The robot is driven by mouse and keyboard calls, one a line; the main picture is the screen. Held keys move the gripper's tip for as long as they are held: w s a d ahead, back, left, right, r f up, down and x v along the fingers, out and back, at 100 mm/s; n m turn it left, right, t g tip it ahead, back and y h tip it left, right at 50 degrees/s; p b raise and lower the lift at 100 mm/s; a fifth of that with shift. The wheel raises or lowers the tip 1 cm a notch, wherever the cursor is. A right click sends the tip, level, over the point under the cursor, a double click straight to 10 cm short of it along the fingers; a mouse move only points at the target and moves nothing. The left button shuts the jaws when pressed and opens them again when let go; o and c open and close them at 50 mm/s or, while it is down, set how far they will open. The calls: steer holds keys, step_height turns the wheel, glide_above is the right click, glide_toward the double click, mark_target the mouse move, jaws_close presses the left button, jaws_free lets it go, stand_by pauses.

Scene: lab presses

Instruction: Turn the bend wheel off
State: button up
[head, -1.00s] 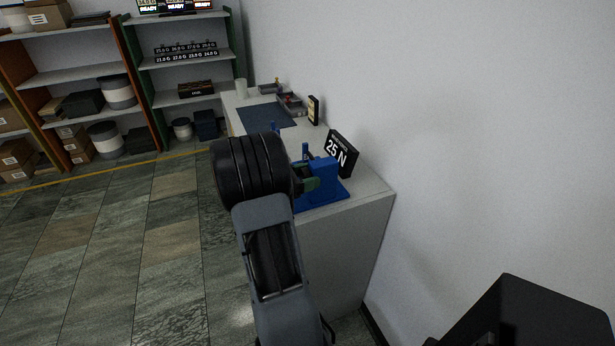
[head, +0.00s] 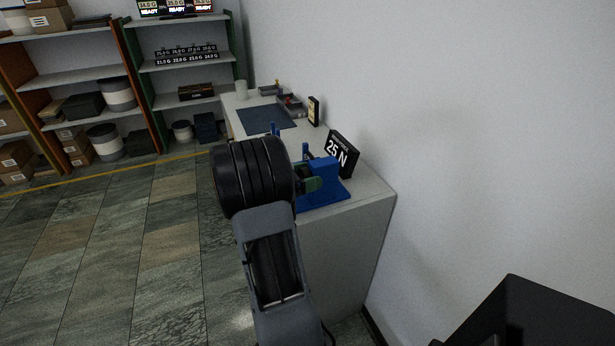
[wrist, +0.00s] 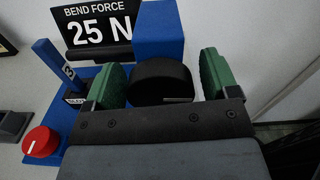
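The black bend wheel (wrist: 162,80) sits at the blue press (wrist: 160,30) in the wrist view. A short white mark on it points right. The green fingers of my gripper (wrist: 163,84) stand on either side of the wheel, very close to it. I cannot tell whether they press on it. In the head view my gripper (head: 308,185) is at the blue press (head: 326,178), with the wheel hidden behind my arm. A sign (wrist: 97,23) behind the press reads "BEND FORCE 25 N".
A red knob (wrist: 40,142) and a blue post (wrist: 57,65) are left of my gripper. The press stands at the near end of a white bench (head: 365,195) along the wall. A blue mat (head: 262,117) lies farther back. Shelves (head: 185,65) stand beyond.

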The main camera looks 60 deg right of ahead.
steer(key=shift+o, duration=0.2)
steer(key=b+v, duration=0.2)
steer(key=v, duration=1.1)
steer(key=shift+w+a, duration=0.3)
